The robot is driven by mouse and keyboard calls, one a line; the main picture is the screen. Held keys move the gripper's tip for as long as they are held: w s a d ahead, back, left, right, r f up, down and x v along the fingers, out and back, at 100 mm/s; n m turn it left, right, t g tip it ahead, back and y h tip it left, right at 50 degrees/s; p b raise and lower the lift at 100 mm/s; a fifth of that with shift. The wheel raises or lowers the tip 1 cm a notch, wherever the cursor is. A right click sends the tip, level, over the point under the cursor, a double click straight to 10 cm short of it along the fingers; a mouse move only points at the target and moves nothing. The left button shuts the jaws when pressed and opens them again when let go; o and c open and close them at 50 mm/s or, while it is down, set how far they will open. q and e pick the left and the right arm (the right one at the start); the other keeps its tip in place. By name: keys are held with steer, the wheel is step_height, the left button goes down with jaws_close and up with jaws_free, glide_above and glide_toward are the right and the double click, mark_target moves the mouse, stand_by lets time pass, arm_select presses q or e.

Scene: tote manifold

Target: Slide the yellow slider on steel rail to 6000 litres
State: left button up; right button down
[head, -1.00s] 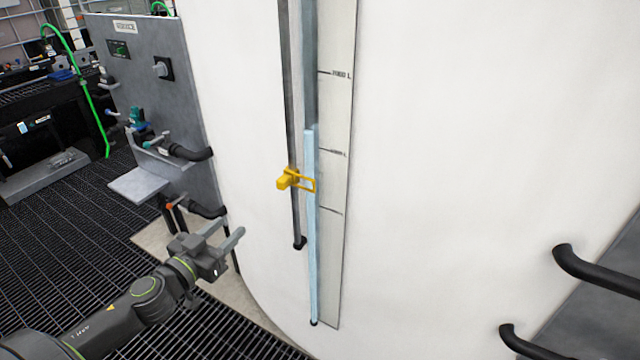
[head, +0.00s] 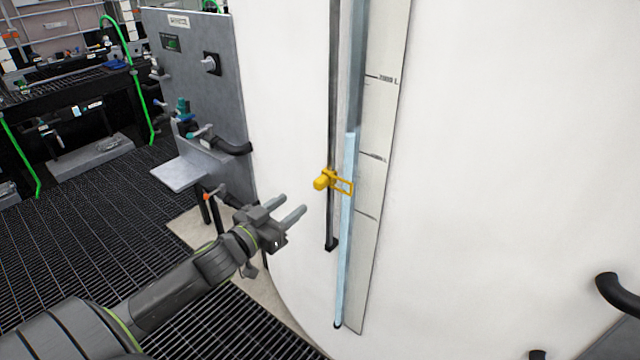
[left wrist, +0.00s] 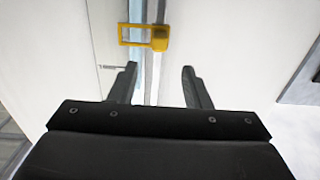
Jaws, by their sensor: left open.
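The yellow slider (head: 325,181) sits on the dark steel rail (head: 333,100) on the white tank, with its frame-shaped pointer reaching right across the pale blue sight tube (head: 348,230). A scale plate (head: 372,190) with black marks stands right of the tube; the upper label looks like 7000 L, the others are too small to read. My left gripper (head: 293,203) is open and empty, lower left of the slider and apart from it. In the left wrist view the yellow slider (left wrist: 158,40) shows beyond the open fingertips (left wrist: 160,72). My right gripper is not in view.
A grey panel (head: 195,80) with valves and a small shelf (head: 178,174) stands left of the white tank (head: 500,150). Black curved handles (head: 620,294) stick out at lower right. Dark grating floor (head: 90,220) is open at left.

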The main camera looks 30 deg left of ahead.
mark_target(316, 186)
arm_select(q)
steer(key=w, duration=0.4)
steer(key=w+b, duration=0.1)
steer(key=w, duration=0.2)
steer(key=w+d, duration=0.1)
steer(key=w, duration=0.3)
steer(key=shift+w, duration=0.35)
steer(key=shift+c, duration=0.3)
jaws_close()
